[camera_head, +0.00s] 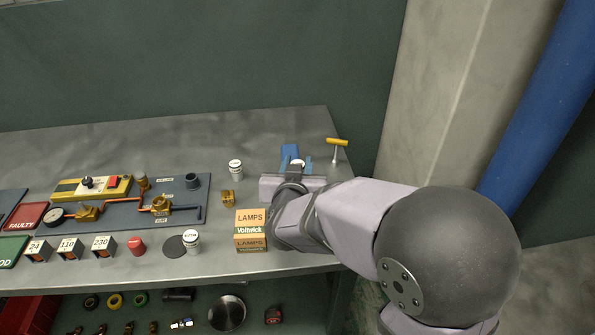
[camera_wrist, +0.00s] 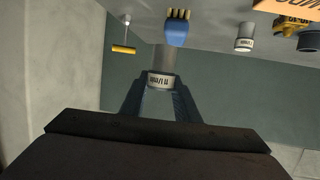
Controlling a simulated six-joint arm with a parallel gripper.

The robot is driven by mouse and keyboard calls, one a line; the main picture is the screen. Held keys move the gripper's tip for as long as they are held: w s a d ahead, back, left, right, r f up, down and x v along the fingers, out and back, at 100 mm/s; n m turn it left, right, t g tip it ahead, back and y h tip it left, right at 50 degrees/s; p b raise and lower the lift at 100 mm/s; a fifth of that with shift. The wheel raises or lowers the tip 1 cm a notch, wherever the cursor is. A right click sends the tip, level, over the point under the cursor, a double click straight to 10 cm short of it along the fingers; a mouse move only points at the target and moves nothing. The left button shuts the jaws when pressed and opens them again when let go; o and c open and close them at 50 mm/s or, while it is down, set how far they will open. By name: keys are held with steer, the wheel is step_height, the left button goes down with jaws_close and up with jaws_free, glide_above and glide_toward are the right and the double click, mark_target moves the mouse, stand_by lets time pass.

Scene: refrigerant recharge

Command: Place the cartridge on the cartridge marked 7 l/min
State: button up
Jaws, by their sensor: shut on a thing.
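My gripper (camera_wrist: 162,98) is shut on a grey cartridge (camera_wrist: 163,60) with a white printed band, its print too small to read surely. In the head view my gripper (camera_head: 297,172) is near the right end of the bench, and its hold is mostly hidden by my arm. A second white-banded cartridge (camera_head: 235,168) stands upright to the left of my gripper; it also shows in the wrist view (camera_wrist: 245,38). A third cartridge (camera_head: 191,241) stands near the front, beside a dark disc (camera_head: 174,247). I cannot read which one is marked 7 l/min.
A yellow T-handle (camera_head: 337,143) stands right of my gripper, and a blue item (camera_head: 289,152) is just behind it. A LAMPS box (camera_head: 251,230), a small brass part (camera_head: 228,198) and a grey board (camera_head: 120,204) with brass fittings are to the left.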

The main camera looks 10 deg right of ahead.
steer(key=shift+a+r, duration=0.15)
steer(key=shift+r, duration=0.15)
steer(key=shift+s+a+p, duration=0.1)
steer(key=shift+a+p, duration=0.25)
steer(key=shift+p, duration=0.15)
steer(key=a+f+n+y+p, duration=0.1)
steer(key=a+f+p, duration=0.2)
steer(key=a+f, duration=0.1)
step_height(320, 180, up, 10)
steer(key=m+h+p, duration=0.1)
steer(key=p, duration=0.2)
glide_above(235, 163)
steer(key=shift+f, duration=0.15)
steer(key=shift+f, duration=5)
